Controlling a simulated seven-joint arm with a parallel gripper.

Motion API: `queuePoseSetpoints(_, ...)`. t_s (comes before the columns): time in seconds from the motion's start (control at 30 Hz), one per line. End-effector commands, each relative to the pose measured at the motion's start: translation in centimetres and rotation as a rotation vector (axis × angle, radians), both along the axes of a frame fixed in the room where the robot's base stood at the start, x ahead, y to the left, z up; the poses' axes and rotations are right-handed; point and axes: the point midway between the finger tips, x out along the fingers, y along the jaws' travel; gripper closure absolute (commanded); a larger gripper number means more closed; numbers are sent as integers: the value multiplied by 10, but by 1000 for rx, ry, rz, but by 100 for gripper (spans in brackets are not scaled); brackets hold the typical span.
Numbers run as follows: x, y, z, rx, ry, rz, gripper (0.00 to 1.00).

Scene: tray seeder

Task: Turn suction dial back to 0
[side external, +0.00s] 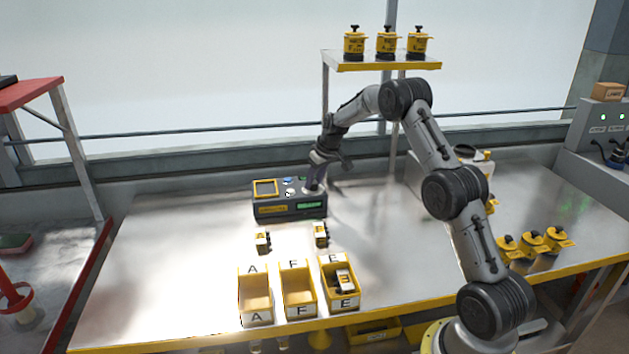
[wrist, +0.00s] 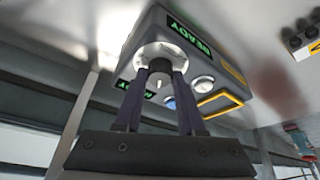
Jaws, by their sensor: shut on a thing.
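The control box (side external: 290,211), dark grey with a yellow-framed screen, stands on the metal table; in the wrist view its top (wrist: 215,70) fills the middle. A round silver dial (wrist: 160,51) sits near its edge, beside a green READY label. My gripper (side external: 313,187) reaches down to the box's right end. In the wrist view the two dark fingers of my gripper (wrist: 161,72) are closed on the dial from either side. The fingers cover part of it, and I cannot read its setting.
Blue and white buttons (wrist: 203,84) lie close to the dial. Two small yellow-and-black items (side external: 263,242) lie in front of the box, then three yellow bins (side external: 298,312) marked A, F and E. A shelf (side external: 383,67) with three yellow canisters stands behind. The table's left is clear.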

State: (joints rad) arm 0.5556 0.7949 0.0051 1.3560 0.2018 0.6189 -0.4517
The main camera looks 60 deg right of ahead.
Motion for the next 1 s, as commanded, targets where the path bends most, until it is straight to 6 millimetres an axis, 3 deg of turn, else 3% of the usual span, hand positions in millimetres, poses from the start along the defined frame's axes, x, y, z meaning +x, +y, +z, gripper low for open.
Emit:
queuePoseSetpoints(0.27,-1,-2,0,2,0,121,100)
queuePoseSetpoints(1.0,1,-5,0,1,0,784,100)
